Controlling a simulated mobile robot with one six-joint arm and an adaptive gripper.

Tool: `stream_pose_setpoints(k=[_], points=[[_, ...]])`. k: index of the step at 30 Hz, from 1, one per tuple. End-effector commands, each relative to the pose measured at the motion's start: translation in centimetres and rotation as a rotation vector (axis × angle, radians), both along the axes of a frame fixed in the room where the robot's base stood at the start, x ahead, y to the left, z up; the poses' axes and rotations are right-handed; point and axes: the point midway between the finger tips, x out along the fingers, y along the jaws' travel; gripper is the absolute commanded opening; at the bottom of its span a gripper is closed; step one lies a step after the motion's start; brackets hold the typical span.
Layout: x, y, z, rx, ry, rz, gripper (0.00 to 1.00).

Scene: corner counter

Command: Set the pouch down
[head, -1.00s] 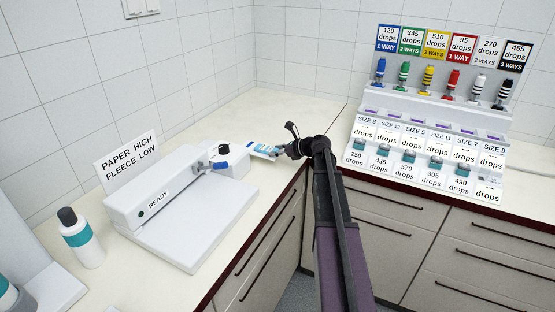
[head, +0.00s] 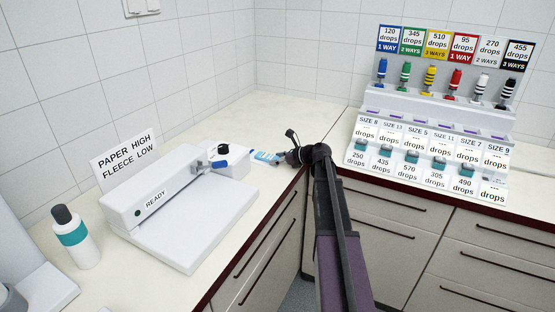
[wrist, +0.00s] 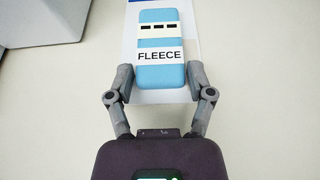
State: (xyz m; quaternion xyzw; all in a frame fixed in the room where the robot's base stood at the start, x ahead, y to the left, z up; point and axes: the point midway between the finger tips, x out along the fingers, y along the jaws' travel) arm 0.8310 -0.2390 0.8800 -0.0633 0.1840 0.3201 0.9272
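The pouch (wrist: 160,72) is a flat white packet with a light blue block labelled FLEECE. In the wrist view it lies lengthwise between the two fingers of my gripper (wrist: 160,82), which meet the sides of the blue part. In the head view the pouch (head: 265,156) shows small and edge-on over the left counter, at the left of my gripper (head: 284,157). It is at or just above the counter top; I cannot tell whether it touches. Its far end is cut off in the wrist view.
A white sealer (head: 175,205) with a READY label and a PAPER HIGH FLEECE LOW sign stands left. A teal-banded bottle (head: 75,237) stands beside it. A rack (head: 425,130) of coloured dispensers and labelled bins fills the right counter. The counter's corner area (head: 290,112) is bare.

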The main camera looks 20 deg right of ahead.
Motion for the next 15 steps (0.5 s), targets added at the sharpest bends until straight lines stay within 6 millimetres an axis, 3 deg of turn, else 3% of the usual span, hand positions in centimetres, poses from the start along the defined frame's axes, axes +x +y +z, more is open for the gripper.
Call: stream_pose_setpoints(k=[15], points=[[-0.02,-0.07,0.09,0.0,0.0,-0.001,0.96]])
